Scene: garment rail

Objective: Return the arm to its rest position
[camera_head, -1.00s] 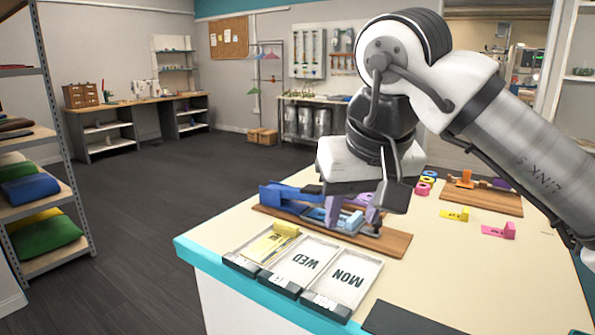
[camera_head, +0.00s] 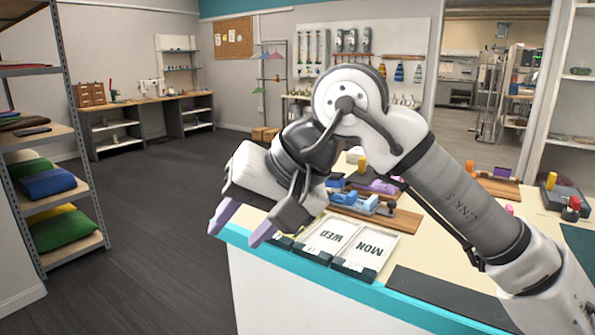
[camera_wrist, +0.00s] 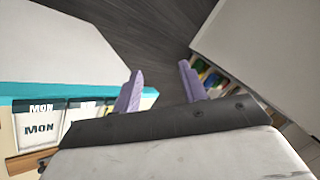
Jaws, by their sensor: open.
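My gripper (camera_head: 243,226) is in the head view at the left front edge of the table, with its two purple fingers apart and nothing between them. The arm is bent, with the gripper pointing down and to the left, beyond the teal table edge. In the wrist view the fingers of my gripper (camera_wrist: 160,85) are spread over dark floor (camera_wrist: 155,35). The table (camera_head: 245,230) lies below and behind the arm.
Labelled trays, WED (camera_head: 328,238) and MON (camera_head: 366,246), lie at the table's front edge beside the gripper. A wooden board (camera_head: 400,219) with blue parts is behind them. A shelf (camera_head: 60,180) with folded cloth stands at left. Open floor (camera_head: 160,200) lies between.

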